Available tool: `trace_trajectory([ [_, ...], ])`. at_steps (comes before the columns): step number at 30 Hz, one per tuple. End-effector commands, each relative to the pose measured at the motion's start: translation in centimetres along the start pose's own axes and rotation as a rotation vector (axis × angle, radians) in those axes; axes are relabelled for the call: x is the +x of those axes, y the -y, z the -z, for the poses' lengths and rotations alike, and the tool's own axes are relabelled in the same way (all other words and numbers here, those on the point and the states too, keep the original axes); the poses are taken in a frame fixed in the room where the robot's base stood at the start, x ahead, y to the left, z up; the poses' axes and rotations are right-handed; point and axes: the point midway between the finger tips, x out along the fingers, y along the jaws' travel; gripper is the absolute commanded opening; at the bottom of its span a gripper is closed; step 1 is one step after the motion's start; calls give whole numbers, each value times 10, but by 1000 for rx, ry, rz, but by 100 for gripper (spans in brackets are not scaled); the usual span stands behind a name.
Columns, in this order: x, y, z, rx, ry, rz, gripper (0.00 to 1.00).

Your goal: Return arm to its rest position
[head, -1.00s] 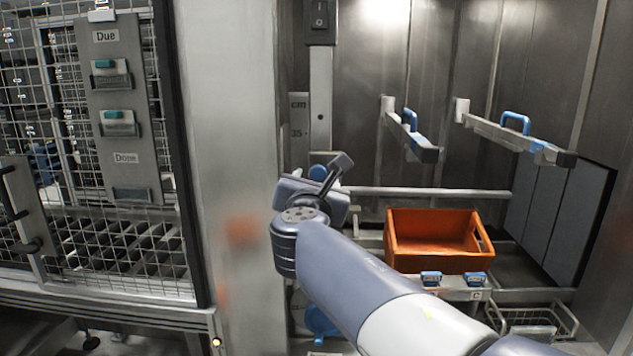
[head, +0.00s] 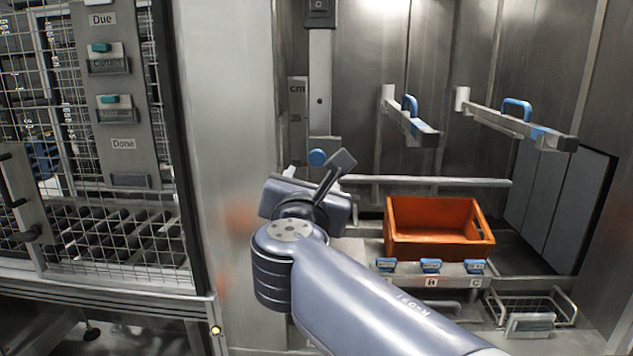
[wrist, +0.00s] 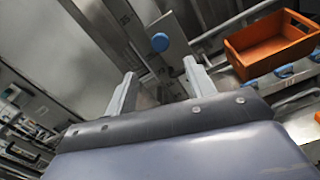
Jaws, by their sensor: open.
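My gripper (wrist: 160,85) shows in the wrist view with its two grey fingers apart and nothing between them. In the head view my arm reaches up from the bottom right, and its wrist end is in front of the grey pillar's right edge. The fingers are mostly hidden there behind the wrist. A blue round knob (head: 317,157) on an upright metal post is just beyond the wrist, and it also shows in the wrist view (wrist: 159,42) beyond the fingers. I cannot tell the exact gap between them.
An orange crate (head: 437,249) stands on the right, behind a rail with blue-topped clips (head: 431,265). Two metal arms with blue handles (head: 516,110) stick out above it. A wire basket (head: 530,311) is low right. A mesh cage (head: 100,235) with Due and Done card holders is left.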

Motion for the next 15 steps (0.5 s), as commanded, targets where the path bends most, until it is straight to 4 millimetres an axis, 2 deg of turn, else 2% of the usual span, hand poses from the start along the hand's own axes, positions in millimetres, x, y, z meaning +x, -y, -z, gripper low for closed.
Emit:
trace_trajectory([
  [5, 23, 1, -1, -2, 0, 5, 52],
  [15, 86, 1, -1, -3, -1, 4, 52],
])
